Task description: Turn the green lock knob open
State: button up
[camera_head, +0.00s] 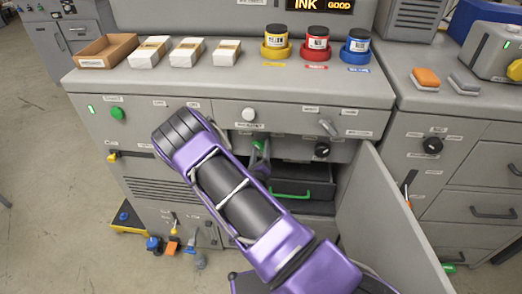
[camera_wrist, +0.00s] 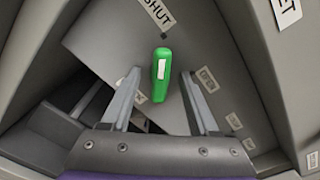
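The green lock knob (camera_wrist: 162,66) is a slim upright bar with a white mark, on a grey panel inside the machine. In the wrist view its upper end is near a "SHUT" label (camera_wrist: 158,12), and an "OPEN" label (camera_wrist: 208,79) is to its right. My gripper (camera_wrist: 161,76) is open, with one finger on each side of the knob and a visible gap on both sides. I cannot tell whether the fingertips reach past it in depth. In the head view my gripper (camera_head: 261,160) is in the machine's opening, and my arm hides much of that area.
An opened grey door (camera_head: 375,215) stands to the right of the opening. A dark drawer with a green handle (camera_head: 290,196) is below. A black knob (camera_head: 322,150) and a lever (camera_head: 327,127) are close by. Ink jars (camera_head: 316,48) stand on top.

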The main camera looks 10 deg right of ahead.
grip_shut()
jog(key=shift+m, duration=0.4)
jog(key=m, duration=0.4)
jog(key=shift+f, duration=0.1)
jog(key=m, duration=0.4)
jog(key=shift+a, duration=0.15)
jog(key=m, duration=0.5)
jog(key=shift+b, duration=0.4)
jog(key=shift+a+m+b, duration=0.15)
jog(key=shift+m+b, duration=0.35)
jog(key=shift+m, duration=1.5)
